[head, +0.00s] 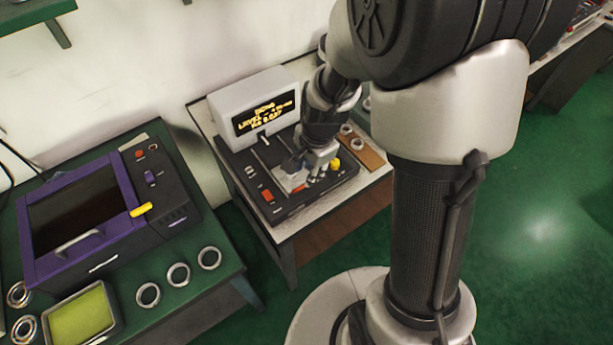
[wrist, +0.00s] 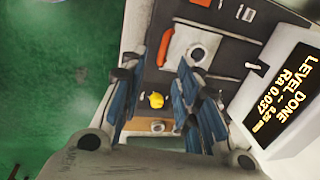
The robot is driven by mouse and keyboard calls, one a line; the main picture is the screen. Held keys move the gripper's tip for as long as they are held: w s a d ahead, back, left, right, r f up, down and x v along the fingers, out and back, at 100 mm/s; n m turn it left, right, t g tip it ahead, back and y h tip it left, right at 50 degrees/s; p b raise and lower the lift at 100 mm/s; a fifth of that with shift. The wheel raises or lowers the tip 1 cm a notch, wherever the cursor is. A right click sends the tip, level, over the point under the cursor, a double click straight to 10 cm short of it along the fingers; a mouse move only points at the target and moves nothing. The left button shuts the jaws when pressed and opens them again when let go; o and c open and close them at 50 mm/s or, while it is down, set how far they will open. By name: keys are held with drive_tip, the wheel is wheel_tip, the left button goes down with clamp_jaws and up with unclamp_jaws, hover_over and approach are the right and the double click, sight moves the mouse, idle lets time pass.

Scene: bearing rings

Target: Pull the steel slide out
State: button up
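In the head view the slide (head: 292,181) is partly hidden by my gripper (head: 312,168). In the wrist view my gripper (wrist: 160,68) is open, its blue fingers spread wide with nothing held between them. The slide lies beyond the fingertips, toward the right finger, which covers part of the deck near it. I cannot tell whether any finger touches the slide.
The tester's display (head: 265,113) reads DONE and Ra 0.037. A yellow knob (wrist: 156,100) and a red-orange switch (wrist: 195,3) are on the deck. A wooden board (head: 361,149) with rings is beside it. A purple-framed machine (head: 85,212) and loose rings occupy the left table.

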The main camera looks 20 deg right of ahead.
drive_tip(key=shift+s+r, duration=0.25)
drive_tip(key=shift+r, duration=1.05)
drive_tip(key=s+r+n+t, duration=0.2)
drive_tip(key=s+r+n, duration=1.2)
drive_tip(key=s+r, duration=0.4)
drive_tip(key=shift+s+a+t+h, duration=0.2)
drive_tip(key=shift+t+h, duration=0.1)
drive_tip(key=shift+t, duration=0.1)
